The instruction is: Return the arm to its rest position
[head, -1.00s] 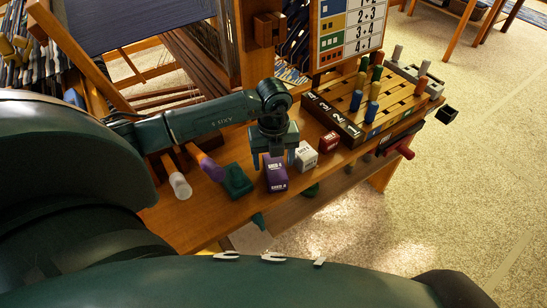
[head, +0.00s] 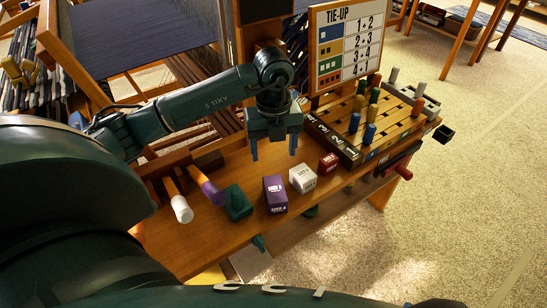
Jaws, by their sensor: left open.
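My left arm comes in from the left over the wooden bench. My left gripper (head: 274,147) points down, open and empty, with its two blue fingertips above and behind the small blocks. A purple block (head: 275,196) stands on the bench in front of and below the gripper, apart from it. A white block (head: 302,179) and a red block (head: 328,163) stand to its right. My right gripper does not show.
A pegged board (head: 375,120) with coloured pegs lies on the right of the bench (head: 215,232). A tie-up chart (head: 345,42) stands behind it. A green block (head: 237,203) and two handles, white (head: 181,209) and purple (head: 211,191), are left.

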